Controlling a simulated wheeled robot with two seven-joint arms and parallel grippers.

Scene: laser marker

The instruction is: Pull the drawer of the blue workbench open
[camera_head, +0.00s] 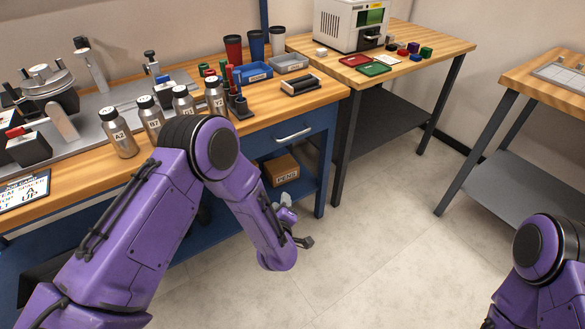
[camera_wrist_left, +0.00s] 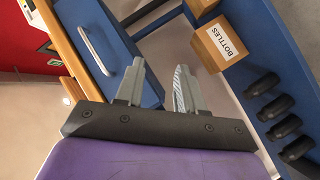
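The blue workbench has a wooden top (camera_head: 262,108) and a blue drawer (camera_head: 312,125) under its right end. The drawer front looks flush with the bench, with a silver bar handle (camera_head: 293,134). In the left wrist view the drawer front (camera_wrist_left: 119,52) and its handle (camera_wrist_left: 92,50) are at upper left. My left gripper (camera_wrist_left: 160,68) has its two fingers apart with nothing between them. In the head view it is low in front of the bench, partly hidden by my forearm, and clear of the handle. My right gripper is out of view; only its arm shows at lower right.
A PENS box (camera_head: 282,170) sits under the drawer. A BOTTLES box (camera_wrist_left: 220,42) and several dark bottles (camera_wrist_left: 283,127) show in the wrist view. Steel bottles (camera_head: 118,134) stand near the bench's front edge. The floor (camera_head: 380,230) to the right is clear.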

